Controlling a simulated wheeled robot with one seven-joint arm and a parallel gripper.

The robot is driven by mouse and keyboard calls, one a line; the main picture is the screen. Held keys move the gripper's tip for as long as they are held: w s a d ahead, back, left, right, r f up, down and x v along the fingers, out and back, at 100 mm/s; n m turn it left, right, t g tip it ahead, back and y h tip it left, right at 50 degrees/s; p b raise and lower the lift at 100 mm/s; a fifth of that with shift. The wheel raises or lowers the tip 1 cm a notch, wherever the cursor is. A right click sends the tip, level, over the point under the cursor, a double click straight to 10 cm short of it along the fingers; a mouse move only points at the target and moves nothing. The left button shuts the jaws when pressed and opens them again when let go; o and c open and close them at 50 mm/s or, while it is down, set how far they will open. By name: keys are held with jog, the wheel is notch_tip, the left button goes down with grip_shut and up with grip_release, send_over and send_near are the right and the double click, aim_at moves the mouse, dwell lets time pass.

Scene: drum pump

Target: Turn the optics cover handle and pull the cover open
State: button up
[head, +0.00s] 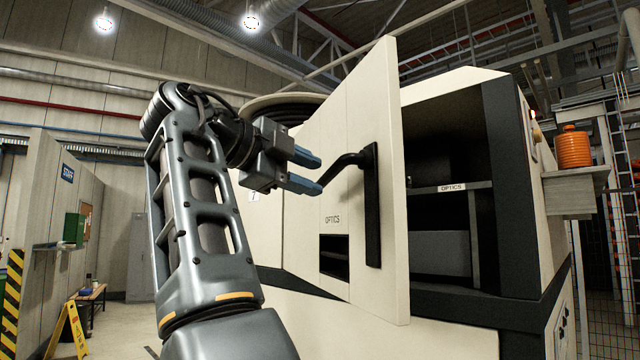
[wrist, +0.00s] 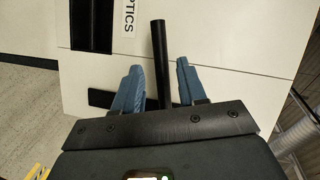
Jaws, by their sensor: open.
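The cream optics cover (head: 350,110), labelled OPTICS, stands swung open, with the dark compartment (head: 440,150) visible to its right. Its black handle (head: 345,164) sticks out to the left from a black vertical plate on the cover. My gripper (head: 318,174) is at the handle's free end, with its blue fingers apart. In the wrist view, the handle bar (wrist: 161,62) lies between the two open fingers (wrist: 158,82), with a gap on each side. The cover (wrist: 215,40) fills much of that view.
A grey shelf with a second OPTICS label (head: 450,187) is inside the compartment. An orange container (head: 573,148) stands on a side ledge at the right. A yellow floor sign (head: 70,330) and a bench (head: 92,295) are at the lower left.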

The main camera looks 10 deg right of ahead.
jog(key=shift+v, duration=1.9)
